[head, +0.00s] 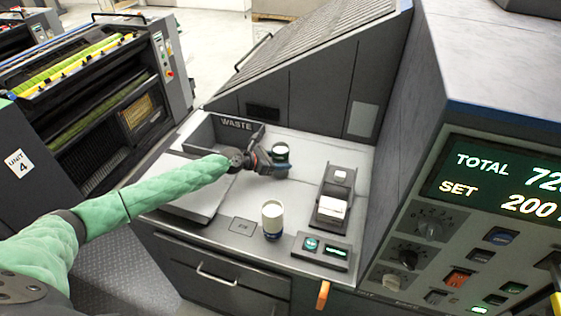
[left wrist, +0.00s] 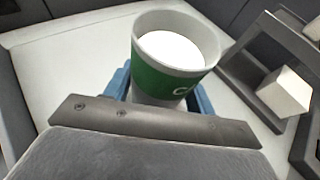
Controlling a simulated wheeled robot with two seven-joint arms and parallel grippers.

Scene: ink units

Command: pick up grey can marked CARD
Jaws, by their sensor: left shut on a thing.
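The grey can (head: 281,154) stands upright at the back of the grey worktop, beside the waste bin. In the left wrist view the same can (left wrist: 172,65) has a grey rim, a white inside or top and a green band. My right gripper is not in view.
A second, cream can (head: 272,216) with a dark base stands nearer the front. A dark device with a white block (head: 332,207) stands to the right. The bin marked WASTE (head: 237,125) is behind left. A control console (head: 440,240) rises at the right.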

